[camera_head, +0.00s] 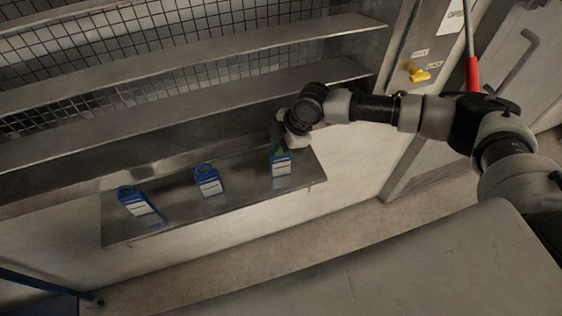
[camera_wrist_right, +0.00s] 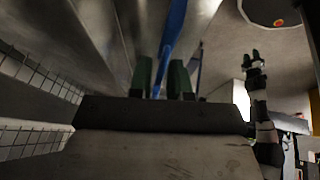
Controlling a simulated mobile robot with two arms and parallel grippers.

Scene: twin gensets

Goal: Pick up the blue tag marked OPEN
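Three blue tags with white labels are in a row along the lower steel shelf (camera_head: 240,205) in the head view: a left tag (camera_head: 137,203), a middle tag (camera_head: 208,182) and a right tag (camera_head: 281,168). The label words are too small to read. My right gripper (camera_head: 279,148) is at the top of the right tag. In the wrist view a thin blue strip (camera_wrist_right: 173,35), likely this tag edge-on, runs between its green fingers (camera_wrist_right: 162,82). I cannot tell whether they press on it. My left gripper (camera_wrist_right: 252,60) shows in the wrist view with its fingers apart and empty.
Two more steel shelves (camera_head: 200,52) lie above, in front of a wire mesh (camera_head: 180,35). A panel with a yellow switch (camera_head: 417,72) and a red-handled item (camera_head: 472,73) are at the right. A grey surface (camera_head: 400,265) fills the lower right.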

